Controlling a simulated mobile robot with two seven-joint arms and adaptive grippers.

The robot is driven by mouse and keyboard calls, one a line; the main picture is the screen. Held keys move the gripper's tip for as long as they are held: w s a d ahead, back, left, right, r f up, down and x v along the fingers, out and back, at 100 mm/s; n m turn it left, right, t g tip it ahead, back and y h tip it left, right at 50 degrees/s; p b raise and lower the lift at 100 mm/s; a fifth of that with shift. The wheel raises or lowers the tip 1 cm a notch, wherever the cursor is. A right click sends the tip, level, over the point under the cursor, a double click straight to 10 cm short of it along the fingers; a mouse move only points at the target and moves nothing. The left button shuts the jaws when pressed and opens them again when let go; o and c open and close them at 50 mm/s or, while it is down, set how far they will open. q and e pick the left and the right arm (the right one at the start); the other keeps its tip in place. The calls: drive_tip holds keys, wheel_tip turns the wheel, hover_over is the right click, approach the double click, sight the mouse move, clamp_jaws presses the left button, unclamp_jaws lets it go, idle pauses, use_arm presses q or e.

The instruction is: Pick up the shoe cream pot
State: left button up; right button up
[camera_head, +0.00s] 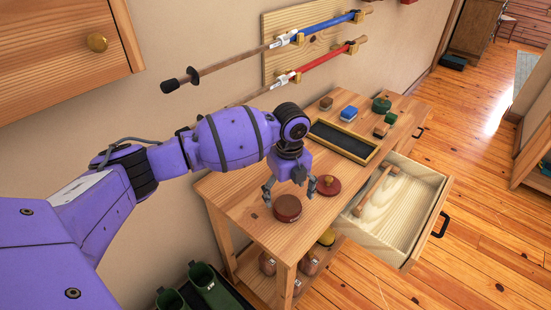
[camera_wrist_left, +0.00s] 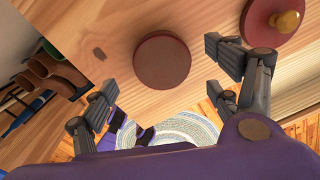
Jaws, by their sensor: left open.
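The shoe cream pot (camera_head: 287,208), a low round dark red pot, stands near the front left end of the wooden bench top. In the left wrist view the pot (camera_wrist_left: 162,61) lies between and just beyond the fingertips. My left gripper (camera_head: 290,190) is open, pointing down above the pot, with nothing in its jaws. The left wrist view shows its two fingers (camera_wrist_left: 165,74) spread either side of the pot, with no clear contact. A red disc with a brass knob (camera_head: 328,185), like a lid, lies beside the pot. My right gripper is not in view.
A dark-lined tray (camera_head: 343,140) and several small blocks or brushes lie farther back on the bench (camera_head: 235,187). A drawer (camera_head: 395,215) stands open at the right, with a wooden rod in it. Wall rods (camera_head: 320,63) hang behind; green boots (camera_head: 205,285) stand below.

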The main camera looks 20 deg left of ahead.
sight(287, 205)
use_arm(q)
drive_tip(key=shift+s+f, duration=0.1)
drive_tip(key=shift+f, duration=0.15)
wheel_tip(287, 205, down, 5)
drive_tip(key=shift+r, duration=0.25)
drive_tip(key=c, duration=1.6)
